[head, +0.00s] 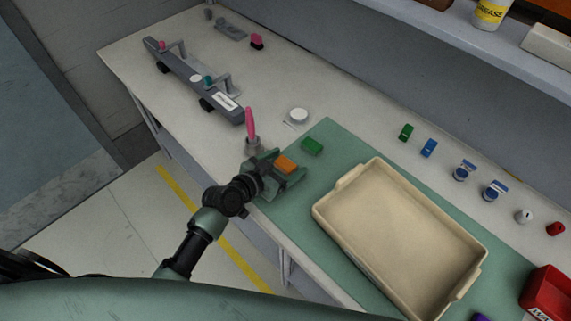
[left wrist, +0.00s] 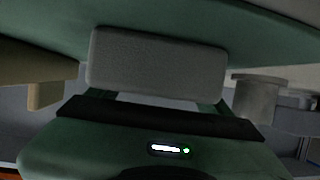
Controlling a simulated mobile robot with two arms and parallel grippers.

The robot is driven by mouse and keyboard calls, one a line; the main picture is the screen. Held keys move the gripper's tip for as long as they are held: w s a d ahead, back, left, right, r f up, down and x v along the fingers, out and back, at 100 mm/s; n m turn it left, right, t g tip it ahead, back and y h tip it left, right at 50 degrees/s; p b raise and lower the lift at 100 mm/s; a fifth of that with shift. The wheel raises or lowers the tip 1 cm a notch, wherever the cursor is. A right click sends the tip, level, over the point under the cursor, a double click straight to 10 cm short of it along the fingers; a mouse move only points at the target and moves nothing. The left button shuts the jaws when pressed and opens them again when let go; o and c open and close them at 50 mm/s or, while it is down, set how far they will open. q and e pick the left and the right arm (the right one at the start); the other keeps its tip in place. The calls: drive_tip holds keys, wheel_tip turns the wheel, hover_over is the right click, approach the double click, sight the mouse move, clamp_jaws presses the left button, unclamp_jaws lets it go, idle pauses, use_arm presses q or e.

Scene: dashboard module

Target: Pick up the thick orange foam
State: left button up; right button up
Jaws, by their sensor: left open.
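The thick orange foam (head: 286,164) is a small block at the near left corner of the green mat. My left gripper (head: 284,168) is open, with its jaws around the block in the head view. In the left wrist view a grey, shaded block face (left wrist: 157,62) fills the space ahead of the jaws, in the foam's place; its orange does not show there. I cannot tell whether the fingers touch it. My right gripper is not in view.
A green block (head: 312,146) lies just beyond the foam. A grey cup with a pink item (head: 251,125) stands close left of the gripper. A beige tray (head: 335,228) is on the mat (head: 327,132) to the right. Small blocks and cans line the back.

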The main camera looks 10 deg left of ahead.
use_arm(q)
drive_tip(key=c, duration=1.4)
drive_tip(key=shift+r, duration=0.1)
